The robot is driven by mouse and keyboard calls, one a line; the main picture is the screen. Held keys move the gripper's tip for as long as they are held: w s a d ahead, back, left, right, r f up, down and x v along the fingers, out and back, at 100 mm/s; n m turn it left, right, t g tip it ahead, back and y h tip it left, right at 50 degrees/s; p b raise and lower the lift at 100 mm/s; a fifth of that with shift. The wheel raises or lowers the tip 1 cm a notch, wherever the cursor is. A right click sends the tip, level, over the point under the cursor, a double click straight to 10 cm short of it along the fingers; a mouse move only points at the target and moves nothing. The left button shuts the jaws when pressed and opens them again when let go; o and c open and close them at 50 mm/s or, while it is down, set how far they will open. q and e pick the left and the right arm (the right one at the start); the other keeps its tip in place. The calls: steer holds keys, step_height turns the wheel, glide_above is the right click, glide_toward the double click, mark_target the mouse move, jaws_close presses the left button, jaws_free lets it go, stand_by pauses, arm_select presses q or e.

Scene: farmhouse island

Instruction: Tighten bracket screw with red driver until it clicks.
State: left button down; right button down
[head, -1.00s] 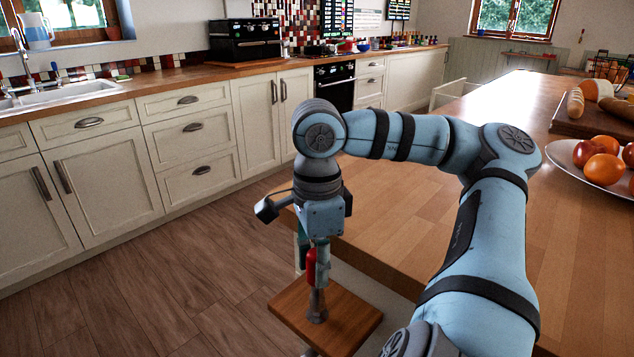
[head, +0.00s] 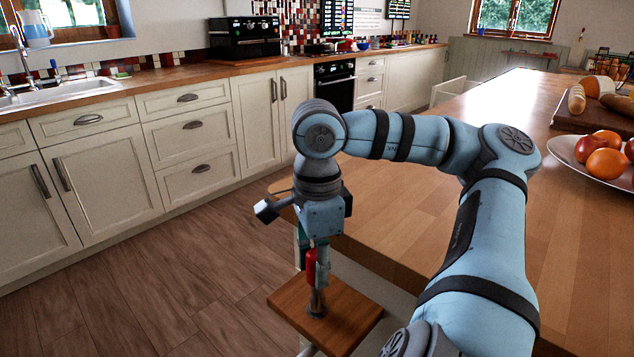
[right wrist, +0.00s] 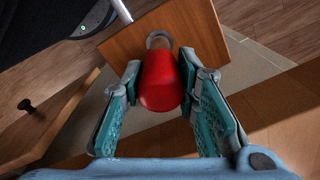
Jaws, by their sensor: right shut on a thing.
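My right gripper (head: 314,262) points down over a small wooden board (head: 345,318) beside the island's near edge. It is shut on the red driver (head: 310,268), which stands about upright. The driver's red handle (right wrist: 160,80) shows between the two teal fingers in the right wrist view. Below the handle, a grey round metal part (head: 317,303) stands on the board; it also shows in the right wrist view (right wrist: 159,40). The driver's tip and the screw head are hidden, so I cannot tell how they meet. My left gripper is not in view.
The wooden island top (head: 420,215) lies right beside my right arm. A plate of fruit (head: 585,170) and a bread board (head: 590,120) stand on it at the right. Cream cabinets (head: 190,145) line the back left, with open floor before them.

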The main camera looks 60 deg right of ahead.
steer(key=shift+f, duration=0.2)
steer(key=c, duration=1.2)
jaws_free()
steer(key=shift+o, duration=0.2)
steer(key=shift+r, duration=0.1)
step_height(320, 180, up, 12)
steer(key=shift+f, duration=0.1)
step_height(320, 180, down, 12)
steer(key=shift+r, duration=0.45)
